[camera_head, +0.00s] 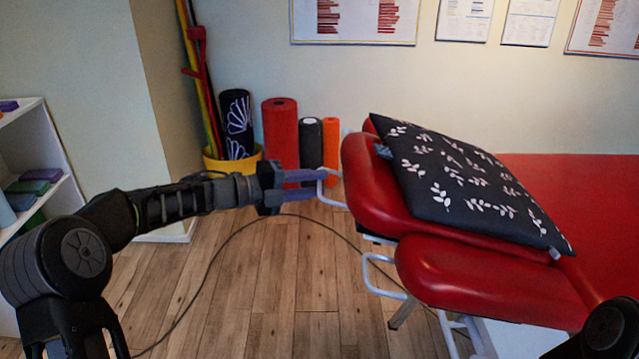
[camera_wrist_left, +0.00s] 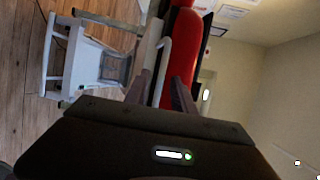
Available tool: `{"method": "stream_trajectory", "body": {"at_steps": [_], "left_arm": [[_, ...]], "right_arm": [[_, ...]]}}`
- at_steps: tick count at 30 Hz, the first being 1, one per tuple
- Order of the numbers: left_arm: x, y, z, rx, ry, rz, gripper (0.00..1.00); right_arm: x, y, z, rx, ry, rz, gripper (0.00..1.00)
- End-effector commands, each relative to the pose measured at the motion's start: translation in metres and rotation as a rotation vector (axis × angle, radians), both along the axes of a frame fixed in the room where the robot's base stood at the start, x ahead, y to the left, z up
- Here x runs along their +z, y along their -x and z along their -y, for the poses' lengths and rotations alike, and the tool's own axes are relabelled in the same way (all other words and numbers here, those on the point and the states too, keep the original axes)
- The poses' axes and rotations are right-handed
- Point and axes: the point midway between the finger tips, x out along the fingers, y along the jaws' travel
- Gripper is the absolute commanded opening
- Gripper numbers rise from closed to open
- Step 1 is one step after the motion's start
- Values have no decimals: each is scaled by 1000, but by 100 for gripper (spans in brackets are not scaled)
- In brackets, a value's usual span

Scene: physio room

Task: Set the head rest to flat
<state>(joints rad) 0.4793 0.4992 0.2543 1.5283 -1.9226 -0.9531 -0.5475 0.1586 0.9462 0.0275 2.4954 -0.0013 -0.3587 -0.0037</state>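The red padded head rest (camera_head: 368,190) is the end section of the treatment table and appears tilted, its outer end raised. A dark pillow with white leaves (camera_head: 465,185) lies on it. A white bar handle (camera_head: 331,190) sticks out from the head rest's end. My left gripper (camera_head: 318,184) is at this handle with its fingers apart. In the left wrist view, the handle (camera_wrist_left: 163,68) shows between the two fingers, and the red head rest (camera_wrist_left: 187,48) is just beyond; I cannot tell whether they touch. My right gripper is not in view.
A red side pad (camera_head: 480,280) and a second white loop handle (camera_head: 375,275) are nearer me. A yellow bin (camera_head: 230,168) and rolled mats (camera_head: 281,130) stand by the wall. A shelf (camera_head: 35,150) is at left. A cable (camera_head: 215,265) crosses the open wooden floor.

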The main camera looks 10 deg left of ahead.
Motion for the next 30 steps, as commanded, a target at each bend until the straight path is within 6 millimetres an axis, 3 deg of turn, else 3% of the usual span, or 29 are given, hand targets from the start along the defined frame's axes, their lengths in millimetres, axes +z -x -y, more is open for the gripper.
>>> {"method": "stream_trajectory", "body": {"at_steps": [4, 13, 24, 30], "left_arm": [[-2, -8, 11, 0, 0, 0, 30], [-2, -10, 12, 1, 0, 0, 30], [-2, -9, 12, 1, 0, 0, 0], [-2, -9, 12, 1, 0, 0, 0]], "right_arm": [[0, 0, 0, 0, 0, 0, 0], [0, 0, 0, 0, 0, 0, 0], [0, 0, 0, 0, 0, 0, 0], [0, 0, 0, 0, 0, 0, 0]]}}
